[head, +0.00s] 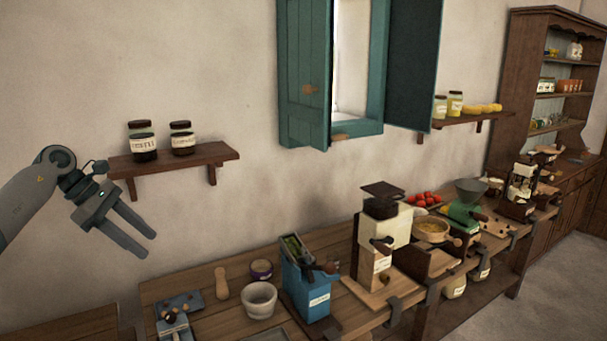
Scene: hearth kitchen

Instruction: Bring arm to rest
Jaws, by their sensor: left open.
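My left gripper (137,232) is in the head view at the left, its arm coming in from the left edge. Its two fingers point down and to the right, apart, with nothing between them. It hangs in the air in front of the wall, below the left end of a small wooden shelf (222,152) and above the left end of the workbench (215,299). My right gripper is not in view.
Two dark jars, one (142,142) left of the other (182,138), stand on the small shelf. The bench holds a grey bowl (259,300), a blue box-shaped device (306,285), a white grinder (384,240) and more. A teal-shuttered window (302,75) is above.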

